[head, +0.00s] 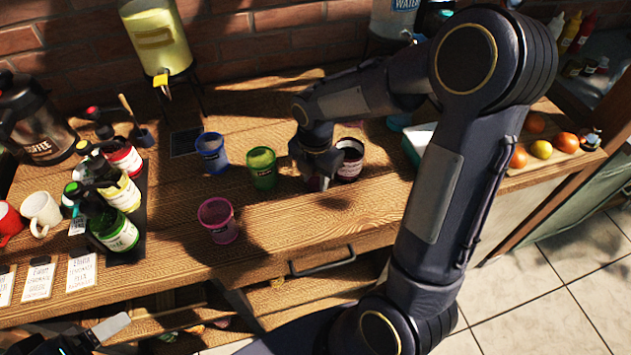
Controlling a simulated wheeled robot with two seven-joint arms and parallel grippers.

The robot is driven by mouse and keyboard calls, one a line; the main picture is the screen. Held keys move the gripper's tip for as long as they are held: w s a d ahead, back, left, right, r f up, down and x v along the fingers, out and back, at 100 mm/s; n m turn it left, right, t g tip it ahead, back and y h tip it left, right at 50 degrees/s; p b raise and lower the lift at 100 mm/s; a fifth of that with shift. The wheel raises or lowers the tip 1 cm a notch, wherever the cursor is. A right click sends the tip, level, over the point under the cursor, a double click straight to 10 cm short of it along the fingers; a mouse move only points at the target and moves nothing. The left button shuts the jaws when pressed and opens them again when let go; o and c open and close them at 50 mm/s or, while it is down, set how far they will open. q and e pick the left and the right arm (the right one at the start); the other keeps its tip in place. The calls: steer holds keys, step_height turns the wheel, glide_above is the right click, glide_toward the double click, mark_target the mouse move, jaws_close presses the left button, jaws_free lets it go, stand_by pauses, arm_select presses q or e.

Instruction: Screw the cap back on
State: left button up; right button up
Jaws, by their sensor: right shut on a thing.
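My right gripper (317,176) points down at the middle of the table, between the green cup and a dark jar. It is shut on a small dark reddish thing (316,184), mostly hidden by the fingers; I cannot tell whether it is the cap. The dark jar (350,163) with a pale label stands just right of the gripper, with its top open. I cannot tell whether gripper and jar touch. A part of what looks like my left gripper (98,333) shows at the bottom left, cut off by the edge; its jaws are unclear.
A green cup (262,169), a blue cup (212,153) and a pink cup (218,220) stand left of the gripper. Syrup bottles (118,232), mugs (41,212) and a coffee pot (36,120) fill the left. Fruit (541,149) lies right.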

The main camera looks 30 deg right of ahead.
steer(key=shift+r, duration=0.1)
steer(key=shift+r, duration=0.55)
arm_select(q)
steer(key=shift+f+b, duration=0.95)
arm_select(e)
steer(key=s+a+r, duration=0.9)
steer(key=s+r, duration=0.1)
steer(key=r, duration=0.1)
steer(key=shift+s+a+r, duration=0.2)
steer(key=shift+a+r, duration=0.05)
steer(key=shift+r, duration=0.1)
